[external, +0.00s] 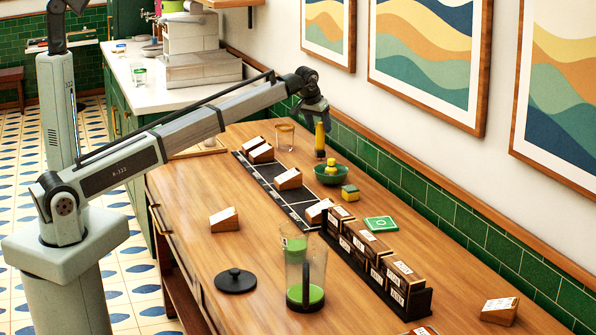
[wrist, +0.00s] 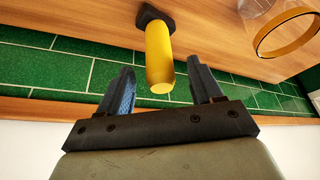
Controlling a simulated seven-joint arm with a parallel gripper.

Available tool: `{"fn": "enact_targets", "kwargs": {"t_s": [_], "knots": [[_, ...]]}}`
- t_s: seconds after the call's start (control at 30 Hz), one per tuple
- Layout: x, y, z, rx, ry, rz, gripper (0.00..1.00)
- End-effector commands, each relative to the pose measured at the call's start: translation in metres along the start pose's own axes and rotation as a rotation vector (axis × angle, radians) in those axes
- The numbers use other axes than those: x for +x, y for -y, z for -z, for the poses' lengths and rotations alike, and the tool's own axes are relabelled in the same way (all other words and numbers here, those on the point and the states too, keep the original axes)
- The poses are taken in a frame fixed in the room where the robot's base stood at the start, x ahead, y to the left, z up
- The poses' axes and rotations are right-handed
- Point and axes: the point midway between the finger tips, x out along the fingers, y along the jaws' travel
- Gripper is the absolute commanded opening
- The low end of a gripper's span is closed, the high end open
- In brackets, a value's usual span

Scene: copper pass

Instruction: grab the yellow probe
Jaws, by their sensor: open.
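The yellow probe (external: 320,137) stands upright on the wooden table near the green tiled wall, behind the green bowl. In the wrist view the probe (wrist: 158,55) has a dark base (wrist: 155,17), and its rounded free end points toward my gripper. My gripper (external: 316,106) is just above the probe's top. In the wrist view the two fingers of my gripper (wrist: 162,68) are spread apart, one on each side of the probe's end, with gaps on both sides. Nothing is held.
A clear glass (external: 285,137) stands left of the probe; its rim shows in the wrist view (wrist: 289,31). A green bowl (external: 331,176) with yellow items stands in front. Wooden wedge blocks (external: 288,178) sit on a black board (external: 270,190). The tiled wall (external: 375,155) is close behind.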

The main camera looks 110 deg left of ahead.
Motion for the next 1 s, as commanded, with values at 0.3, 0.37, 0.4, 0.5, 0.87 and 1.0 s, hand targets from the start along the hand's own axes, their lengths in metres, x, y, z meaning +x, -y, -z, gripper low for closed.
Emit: {"fn": "enact_targets", "kwargs": {"t_s": [0.3,0.37,0.4,0.5,0.87,1.0], "knots": [[0.025,0.0,-0.002,0.0,0.001,0.001,0.65],[0.033,0.0,-0.003,0.0,0.001,0.0,0.65],[0.038,0.0,-0.002,0.0,0.001,0.0,0.65],[0.05,0.0,-0.002,0.0,0.001,0.0,0.65],[0.053,0.0,-0.003,0.0,0.0,0.0,0.57],[0.053,0.0,-0.003,0.0,0.0,0.0,0.44]]}}
